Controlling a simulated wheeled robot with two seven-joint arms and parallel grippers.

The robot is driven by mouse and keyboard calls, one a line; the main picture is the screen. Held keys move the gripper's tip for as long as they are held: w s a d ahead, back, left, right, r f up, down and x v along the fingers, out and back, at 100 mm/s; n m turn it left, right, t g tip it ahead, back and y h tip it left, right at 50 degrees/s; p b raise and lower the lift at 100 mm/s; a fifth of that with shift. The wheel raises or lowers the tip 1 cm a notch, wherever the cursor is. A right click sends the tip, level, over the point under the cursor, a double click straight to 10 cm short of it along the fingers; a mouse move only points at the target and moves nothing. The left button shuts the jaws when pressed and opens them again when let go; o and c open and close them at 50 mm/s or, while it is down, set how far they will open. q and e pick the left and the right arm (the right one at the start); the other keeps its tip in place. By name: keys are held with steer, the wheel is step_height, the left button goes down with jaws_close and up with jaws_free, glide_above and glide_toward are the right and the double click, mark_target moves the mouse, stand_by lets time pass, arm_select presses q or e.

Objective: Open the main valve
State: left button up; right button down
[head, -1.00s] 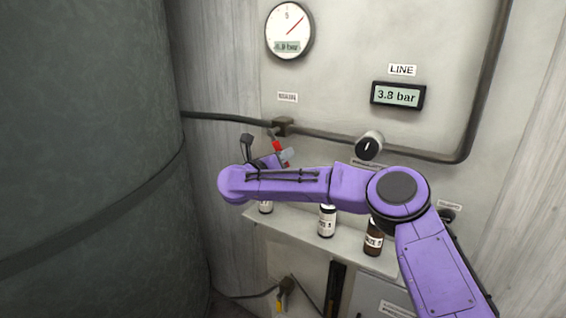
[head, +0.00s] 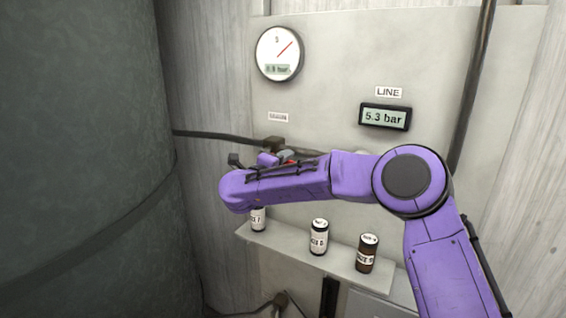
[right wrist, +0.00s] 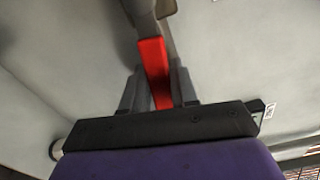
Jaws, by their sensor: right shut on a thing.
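The main valve's body (head: 273,144) sits on the dark pipe on the grey panel. Its red lever (right wrist: 155,68) runs between the two grey fingers of my right gripper (right wrist: 157,82) in the right wrist view. My right gripper is shut on the lever. In the head view the gripper (head: 283,157) is just right of and below the valve body, and my purple forearm hides much of it and most of the lever. The line display (head: 384,117) reads 5.3 bar. My left gripper is not in view.
A round gauge (head: 280,53) hangs above the valve. Below my arm, a shelf (head: 293,249) holds small bottles, including a white-labelled one (head: 319,238) and a brown one (head: 367,253). A large dark tank (head: 80,130) fills the left side.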

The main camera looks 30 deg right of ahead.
steer(key=shift+r+n+p, duration=0.55)
steer(key=shift+r+n, duration=0.1)
steer(key=shift+n, duration=0.35)
steer(key=c, duration=1)
jaws_free()
steer(key=shift+o, duration=0.2)
steer(key=shift+s+a, duration=0.1)
steer(key=shift+a, duration=0.1)
steer(key=b+v, duration=0.4)
steer(key=v, duration=0.6)
